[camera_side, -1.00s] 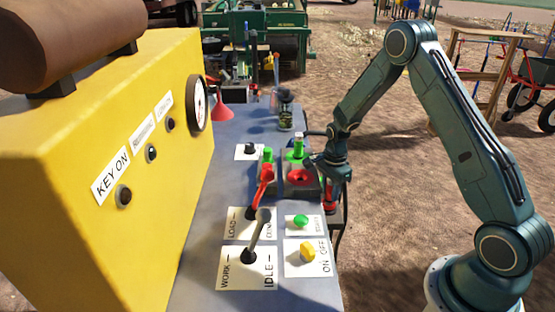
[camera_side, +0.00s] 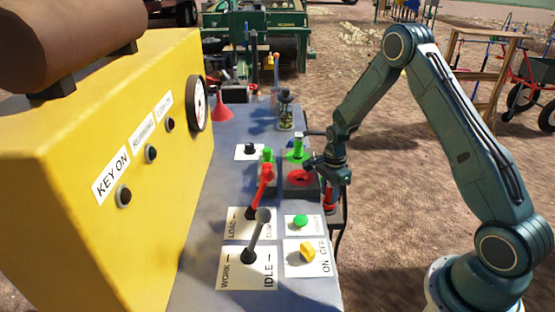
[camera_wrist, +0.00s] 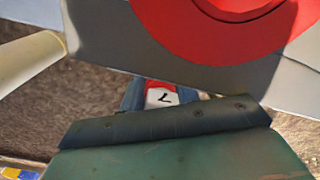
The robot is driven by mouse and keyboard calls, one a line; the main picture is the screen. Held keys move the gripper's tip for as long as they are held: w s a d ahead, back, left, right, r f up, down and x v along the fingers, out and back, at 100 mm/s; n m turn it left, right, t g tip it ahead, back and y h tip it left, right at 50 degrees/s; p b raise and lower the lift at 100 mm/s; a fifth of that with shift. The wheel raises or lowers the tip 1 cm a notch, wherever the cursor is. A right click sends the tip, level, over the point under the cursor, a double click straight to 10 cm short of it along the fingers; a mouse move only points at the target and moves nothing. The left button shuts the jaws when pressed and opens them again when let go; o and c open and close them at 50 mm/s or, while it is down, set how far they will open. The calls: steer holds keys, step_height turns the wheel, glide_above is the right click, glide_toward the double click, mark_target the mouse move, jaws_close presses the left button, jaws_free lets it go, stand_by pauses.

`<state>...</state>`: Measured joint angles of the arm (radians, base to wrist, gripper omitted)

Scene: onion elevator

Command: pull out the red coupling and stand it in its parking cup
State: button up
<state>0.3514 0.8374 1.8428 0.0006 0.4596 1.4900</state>
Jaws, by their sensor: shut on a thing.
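My gripper (camera_side: 333,188) is at the right edge of the bench, beside the grey coupling block (camera_side: 301,187). It is shut on the red coupling (camera_side: 328,197), which shows as a narrow red piece below the jaws. The red ring socket (camera_side: 299,176) on the block shows no coupling standing in it. In the wrist view a red and white end with a dark mark (camera_wrist: 163,94) shows between the blue jaws, and the red ring (camera_wrist: 225,30) fills the top. I cannot make out the parking cup; my gripper may hide it.
Green couplings (camera_side: 298,152) stand at the back of the block. Left of it are the red lever (camera_side: 264,180) and grey lever (camera_side: 259,228). A green button (camera_side: 300,221) and yellow knob (camera_side: 308,252) sit in front. A dark lantern-like jar (camera_side: 286,112) stands behind.

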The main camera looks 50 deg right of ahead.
steer(key=shift+s+f, duration=0.1)
steer(key=shift+f, duration=0.05)
steer(key=o, duration=1.2)
steer(key=shift+o, duration=0.6)
steer(key=o, duration=0.3)
steer(key=shift+r, duration=3.6)
